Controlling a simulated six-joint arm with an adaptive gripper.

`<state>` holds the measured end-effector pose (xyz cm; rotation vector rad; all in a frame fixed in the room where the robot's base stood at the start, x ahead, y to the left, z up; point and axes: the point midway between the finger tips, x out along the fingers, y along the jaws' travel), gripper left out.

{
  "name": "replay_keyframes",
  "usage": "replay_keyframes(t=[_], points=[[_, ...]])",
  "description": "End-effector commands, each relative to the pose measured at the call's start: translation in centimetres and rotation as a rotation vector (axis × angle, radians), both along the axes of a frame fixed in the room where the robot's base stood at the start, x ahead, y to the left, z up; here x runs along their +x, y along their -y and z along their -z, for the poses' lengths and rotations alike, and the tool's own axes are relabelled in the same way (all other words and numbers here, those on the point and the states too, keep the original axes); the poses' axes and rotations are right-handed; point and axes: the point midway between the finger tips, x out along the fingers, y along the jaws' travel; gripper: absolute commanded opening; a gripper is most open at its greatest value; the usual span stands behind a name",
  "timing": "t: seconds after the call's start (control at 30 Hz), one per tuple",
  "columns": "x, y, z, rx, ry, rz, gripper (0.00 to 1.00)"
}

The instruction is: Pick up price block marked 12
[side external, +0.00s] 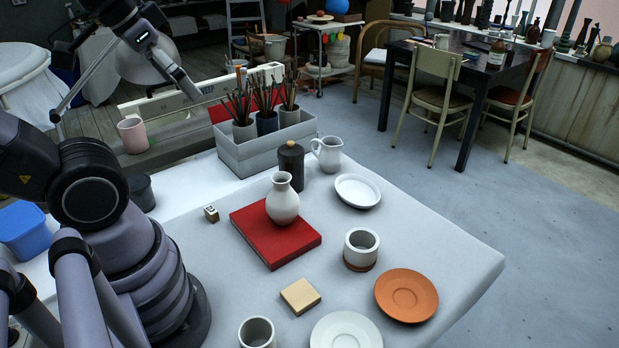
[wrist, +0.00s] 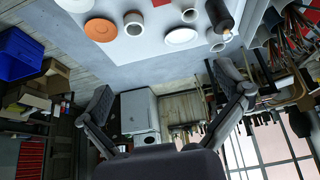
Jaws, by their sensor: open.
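In the side external view my wrist is at the upper left, and the fingertips are hard to make out.
A white vase (side external: 283,203) stands on the red book. A grey box (side external: 262,150) with brush pots is behind the block. A dark bottle (side external: 291,166), jug (side external: 327,155), white plate (side external: 358,191), cup (side external: 361,247), orange plate (side external: 406,296) and tan block (side external: 300,296) are to the right.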

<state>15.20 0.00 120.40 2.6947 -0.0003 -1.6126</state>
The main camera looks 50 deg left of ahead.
Motion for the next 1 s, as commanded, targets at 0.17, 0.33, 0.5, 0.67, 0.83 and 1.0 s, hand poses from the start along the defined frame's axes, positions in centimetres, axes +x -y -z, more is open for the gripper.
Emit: replay_keyframes(t=[0.17, 0.33, 0.5, 0.67, 0.83, 1.0], points=[[0.0, 0.0, 0.0, 0.000, -0.001, 0.001, 0.71], [0.0, 0.0, 0.0, 0.000, -0.001, 0.001, 0.54], [0.0, 0.0, 0.0, 0.001, -0.001, 0.000, 0.54], [0.3, -0.2, 0.3, 0.013, -0.024, 0.003, 0.54], [2.0, -1.4, 2.6, 0.113, -0.196, 0.026, 0.54], [4.4, -3.5, 6.6, 0.296, -0.459, 0.096, 0.54]])
